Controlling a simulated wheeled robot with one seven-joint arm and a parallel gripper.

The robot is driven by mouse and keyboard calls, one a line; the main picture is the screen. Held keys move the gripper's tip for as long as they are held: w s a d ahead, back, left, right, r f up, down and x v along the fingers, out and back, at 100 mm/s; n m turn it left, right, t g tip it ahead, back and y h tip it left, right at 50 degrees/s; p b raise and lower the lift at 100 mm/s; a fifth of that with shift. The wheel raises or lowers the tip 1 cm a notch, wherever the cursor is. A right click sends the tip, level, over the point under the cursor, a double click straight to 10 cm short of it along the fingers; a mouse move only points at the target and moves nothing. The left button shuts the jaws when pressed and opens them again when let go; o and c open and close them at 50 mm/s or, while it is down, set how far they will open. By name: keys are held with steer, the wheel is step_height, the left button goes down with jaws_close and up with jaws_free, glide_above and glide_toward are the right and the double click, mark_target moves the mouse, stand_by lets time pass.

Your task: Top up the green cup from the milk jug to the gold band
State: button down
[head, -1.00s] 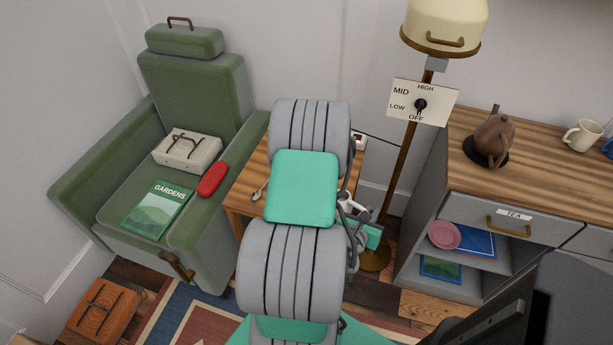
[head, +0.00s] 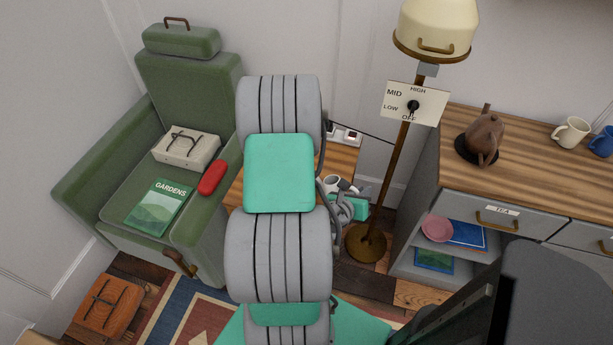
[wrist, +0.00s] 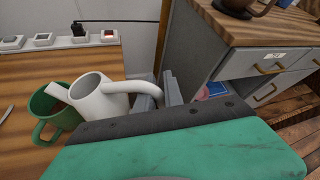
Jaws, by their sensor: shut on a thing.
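The white milk jug (wrist: 98,100) stands out in the wrist view, its open mouth and spout showing. My gripper (wrist: 160,92) is shut on its handle at the right side. The green cup (wrist: 41,106) is left of the jug, over the wooden side table. The jug's spout points left and overlaps the cup's rim in this view; I cannot tell whether they touch. No milk stream shows. The gold band and the milk level cannot be made out. In the head view, part of the jug (head: 333,184) shows beside my arm, which hides the cup.
Sockets and switches (wrist: 58,39) line the back of the side table (wrist: 25,75). A floor lamp (head: 385,195) stands just right of it, and a cabinet (head: 540,180) with a teapot (head: 482,138) farther right. A green armchair (head: 150,190) is at the left.

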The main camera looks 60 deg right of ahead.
steer(key=shift+w+d+r+n+g+p, duration=0.2)
steer(key=shift+w+r+n+g+p, duration=0.3)
steer(key=shift+w+r, duration=0.5)
stand_by(1.0)
steer(key=shift+w+d+r+p, duration=0.2)
steer(key=shift+w+r+p, duration=0.25)
steer(key=shift+r, duration=0.3)
